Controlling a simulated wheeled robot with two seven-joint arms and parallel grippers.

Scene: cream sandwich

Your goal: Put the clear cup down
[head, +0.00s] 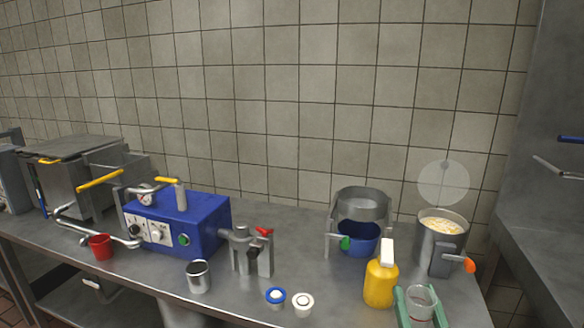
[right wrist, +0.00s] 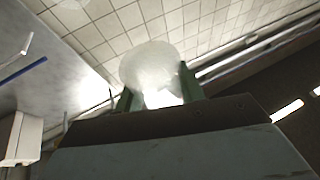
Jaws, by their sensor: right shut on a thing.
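The clear cup (head: 421,299) is a small see-through cup at the bottom right of the head view. My right gripper (head: 422,306) is shut on it, with a green finger on either side. The cup looks roughly upright, near the front right of the steel counter (head: 330,302). I cannot tell whether its base touches anything. In the right wrist view the cup (right wrist: 150,65) shows pale and blurred between the green fingers (right wrist: 160,95). My left gripper is not in view.
A yellow bottle (head: 380,284) stands just left of the cup. A metal pot (head: 440,258) with an orange-handled tap (head: 468,265) stands behind. Two small round containers (head: 275,297) (head: 302,303) and a metal cup (head: 199,283) are further left. Bare counter lies between the containers and bottle.

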